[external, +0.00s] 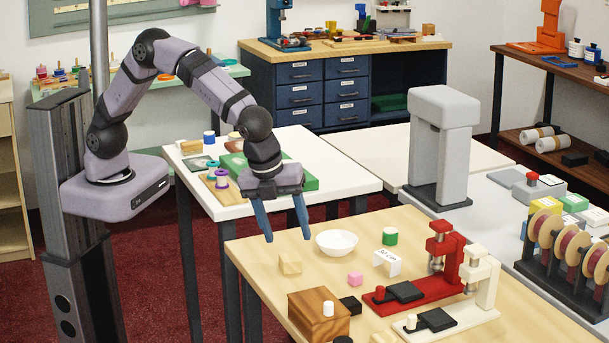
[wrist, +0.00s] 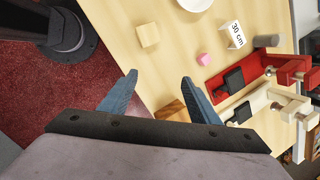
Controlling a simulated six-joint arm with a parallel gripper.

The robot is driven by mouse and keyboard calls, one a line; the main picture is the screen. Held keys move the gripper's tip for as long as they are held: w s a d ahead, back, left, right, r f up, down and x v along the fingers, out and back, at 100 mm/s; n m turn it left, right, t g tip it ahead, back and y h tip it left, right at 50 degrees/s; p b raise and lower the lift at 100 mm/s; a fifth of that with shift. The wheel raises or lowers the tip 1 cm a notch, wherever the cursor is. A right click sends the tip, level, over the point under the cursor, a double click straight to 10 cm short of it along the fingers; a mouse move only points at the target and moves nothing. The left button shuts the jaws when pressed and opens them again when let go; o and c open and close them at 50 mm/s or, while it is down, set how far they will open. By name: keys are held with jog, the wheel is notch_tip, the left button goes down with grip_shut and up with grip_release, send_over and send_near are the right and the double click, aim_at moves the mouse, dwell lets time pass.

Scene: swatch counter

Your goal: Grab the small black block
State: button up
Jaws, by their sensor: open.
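The small black block (external: 350,305) lies on the light wood table, close to the right side of a brown wooden box (external: 313,312). In the wrist view I cannot make the block out; my right finger covers much of that area. My gripper (external: 287,238) is open and empty, pointing down above the table's far left edge. It is well above and behind the block in the external view. In the wrist view its blue fingers (wrist: 159,77) are spread apart, with nothing between them.
A red press (external: 426,287) and a cream press (external: 455,305) stand right of the block. A pink cube (external: 355,279), wooden cube (external: 290,264), white bowl (external: 337,243), green cylinder (external: 390,236) and "30 cm" card (external: 387,262) are nearby. Another black item touches the bottom edge.

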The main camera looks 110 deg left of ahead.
aim_at(349, 301)
jog(key=w+d+f+m, duration=0.1)
jog(key=w+d+m, duration=0.1)
jog(key=w+m, duration=0.1)
jog(key=w+d+f+m+t+y+b, duration=0.1)
jog(key=w+d+f+m, duration=0.1)
jog(key=w, duration=0.3)
jog(key=w+d+f+m+t, duration=0.1)
jog(key=w+d+m, duration=0.2)
jog(key=w+m, duration=0.1)
jog(key=shift+d+f+m+y+b, duration=0.2)
jog(key=shift+d+m+y+b, duration=0.1)
jog(key=shift+m, duration=0.1)
jog(key=shift+w+d+f+m, duration=0.1)
jog(key=shift+w+d+m, duration=0.2)
jog(key=shift+w+m, duration=0.2)
jog(key=shift+p+x, duration=1.25)
jog(key=shift+x, duration=2.4)
jog(key=c, duration=1.1)
